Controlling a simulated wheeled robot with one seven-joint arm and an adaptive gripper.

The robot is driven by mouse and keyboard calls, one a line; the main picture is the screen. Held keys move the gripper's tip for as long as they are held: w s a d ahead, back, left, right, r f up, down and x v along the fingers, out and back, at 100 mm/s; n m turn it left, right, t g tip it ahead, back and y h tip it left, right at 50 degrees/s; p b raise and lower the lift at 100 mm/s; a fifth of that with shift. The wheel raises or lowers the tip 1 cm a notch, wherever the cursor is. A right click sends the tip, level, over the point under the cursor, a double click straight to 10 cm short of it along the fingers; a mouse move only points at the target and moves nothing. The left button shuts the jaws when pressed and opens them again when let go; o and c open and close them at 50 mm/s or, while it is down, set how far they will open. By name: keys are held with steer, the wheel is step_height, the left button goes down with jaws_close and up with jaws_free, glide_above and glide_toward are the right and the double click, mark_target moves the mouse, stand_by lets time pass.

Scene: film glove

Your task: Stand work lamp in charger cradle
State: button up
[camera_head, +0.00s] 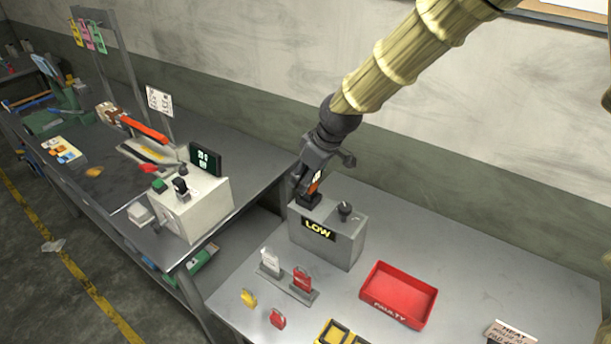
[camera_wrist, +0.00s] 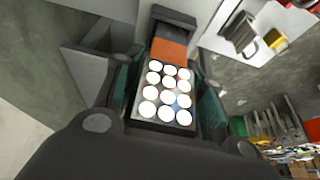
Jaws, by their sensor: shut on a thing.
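The work lamp (camera_wrist: 165,92) is between my gripper's fingers in the wrist view, with a panel of several white lights and an orange band. My gripper (camera_head: 304,180) is shut on it. In the head view the lamp (camera_head: 316,180) shows as a small orange and dark piece beside the fingers, mostly hidden. It is roughly upright, just above the black charger cradle (camera_head: 309,200) on top of a grey box (camera_head: 343,238) marked LOW. A black piece (camera_wrist: 174,17) shows past the lamp's orange end in the wrist view. I cannot tell whether the lamp is seated or only touching.
A dark knob (camera_head: 345,210) stands on the grey box, right of the cradle. A red FAULTY tray (camera_head: 399,294), a stand with white and red tags (camera_head: 289,286), and a yellow tray (camera_head: 340,334) are on the table. A pale box (camera_head: 200,207) stands on the left bench.

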steer(key=shift+f, duration=0.5)
steer(key=o, duration=1.2)
steer(key=v, duration=1.2)
steer(key=shift+f, duration=0.1)
